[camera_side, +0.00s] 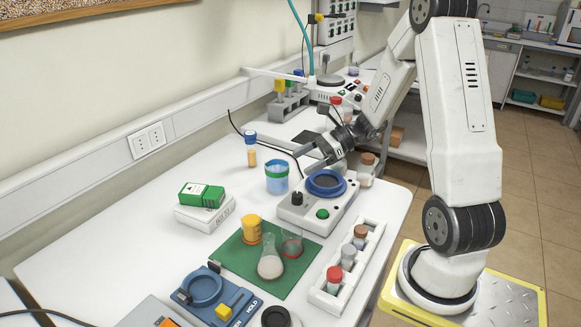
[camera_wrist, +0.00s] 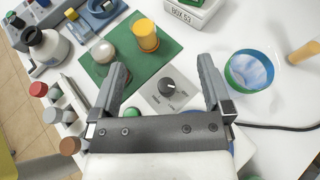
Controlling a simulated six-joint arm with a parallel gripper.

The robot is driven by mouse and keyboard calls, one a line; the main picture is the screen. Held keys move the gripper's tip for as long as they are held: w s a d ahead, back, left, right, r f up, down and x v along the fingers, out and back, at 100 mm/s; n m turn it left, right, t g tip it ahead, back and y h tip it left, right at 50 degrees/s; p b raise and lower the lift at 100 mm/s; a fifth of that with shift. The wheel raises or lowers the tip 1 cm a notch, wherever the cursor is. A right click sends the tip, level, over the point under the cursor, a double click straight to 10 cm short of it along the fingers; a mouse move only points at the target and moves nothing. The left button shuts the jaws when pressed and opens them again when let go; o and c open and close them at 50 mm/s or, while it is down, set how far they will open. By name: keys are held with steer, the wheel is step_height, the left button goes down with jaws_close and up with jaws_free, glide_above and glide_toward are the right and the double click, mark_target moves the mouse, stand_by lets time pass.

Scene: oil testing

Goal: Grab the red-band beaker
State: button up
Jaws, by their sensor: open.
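The red-band beaker (camera_side: 292,246) is a small clear glass with a red ring. It stands on the green mat (camera_side: 251,257), right of the yellow beaker (camera_side: 251,229) and just behind the flask (camera_side: 271,263). My gripper (camera_side: 312,159) is open and empty, above and behind the mat near the stirrer device. In the wrist view my two fingers (camera_wrist: 162,66) are spread wide. There the flask (camera_wrist: 103,51) and yellow beaker (camera_wrist: 145,36) show on the mat. I cannot make out the red-band beaker clearly there; the left finger covers part of that area.
The stirrer device (camera_side: 297,213) with a blue ring stands between gripper and mat. A rack of capped vials (camera_side: 334,286) runs along the mat's right side. A blue-banded beaker (camera_side: 277,183) stands left of the gripper. A green-and-white box (camera_side: 203,195) lies left of the mat.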

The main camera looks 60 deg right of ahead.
steer(key=s+a, duration=0.7)
steer(key=a, duration=0.1)
glide_toward(283, 237)
steer(key=shift+w+f+n+g, duration=0.3)
steer(key=shift+w+f, duration=0.2)
steer(key=shift+w, duration=0.1)
steer(key=shift+a, duration=0.15)
steer(key=shift+x, duration=1.25)
steer(key=shift+y, duration=0.3)
steer(key=shift+x, duration=2.6)
